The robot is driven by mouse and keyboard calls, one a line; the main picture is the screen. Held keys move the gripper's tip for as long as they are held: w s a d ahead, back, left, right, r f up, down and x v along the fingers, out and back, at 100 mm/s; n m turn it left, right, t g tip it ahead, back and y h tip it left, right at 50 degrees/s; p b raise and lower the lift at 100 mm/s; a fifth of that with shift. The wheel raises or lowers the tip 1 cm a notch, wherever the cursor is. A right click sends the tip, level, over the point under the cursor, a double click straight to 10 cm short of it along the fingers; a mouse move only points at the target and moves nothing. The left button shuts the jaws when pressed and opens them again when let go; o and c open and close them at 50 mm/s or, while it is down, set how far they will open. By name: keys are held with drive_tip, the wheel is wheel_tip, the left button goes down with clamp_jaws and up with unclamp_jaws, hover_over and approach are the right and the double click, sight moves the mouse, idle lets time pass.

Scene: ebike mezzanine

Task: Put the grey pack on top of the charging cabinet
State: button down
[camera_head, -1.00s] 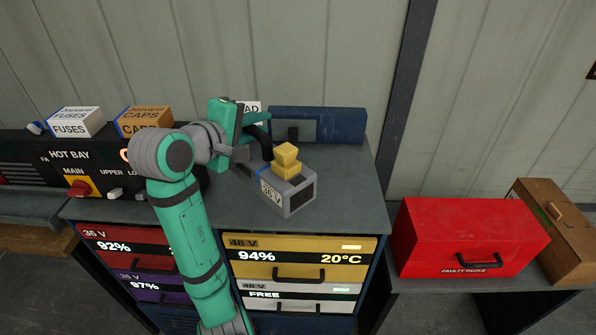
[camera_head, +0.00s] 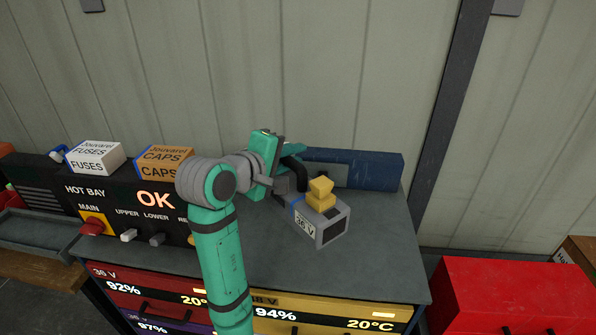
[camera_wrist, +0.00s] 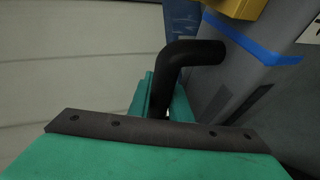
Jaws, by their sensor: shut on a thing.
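The grey pack (camera_head: 331,231) has a "36 V" label, a blue stripe and a stepped yellow piece (camera_head: 321,194) on top. It is over the right part of the grey top of the charging cabinet (camera_head: 386,262), close to or on that surface; I cannot tell whether it touches. My gripper (camera_head: 291,180) is at the pack's far left side, shut on its black handle. In the wrist view the bent black handle (camera_wrist: 186,58) runs from between the green jaws to the pack's grey side (camera_wrist: 222,88). The pack's underside is hidden.
A blue block (camera_head: 378,170) stands behind the pack by the wall. The black hot bay panel (camera_head: 95,205), reading "OK", stands at left with a fuses box (camera_head: 97,158) and a caps box (camera_head: 163,160) on it. A red case (camera_head: 510,300) is at right. The cabinet's front top is clear.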

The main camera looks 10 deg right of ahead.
drive_tip(key=d+f, duration=1.1)
drive_tip(key=shift+d+f, duration=0.2)
drive_tip(key=shift+d, duration=0.1)
idle(0.4)
drive_tip(key=c, duration=2)
unclamp_jaws()
drive_tip(key=shift+f, duration=0.35)
drive_tip(key=shift+c, duration=0.2)
drive_tip(key=o, duration=0.4)
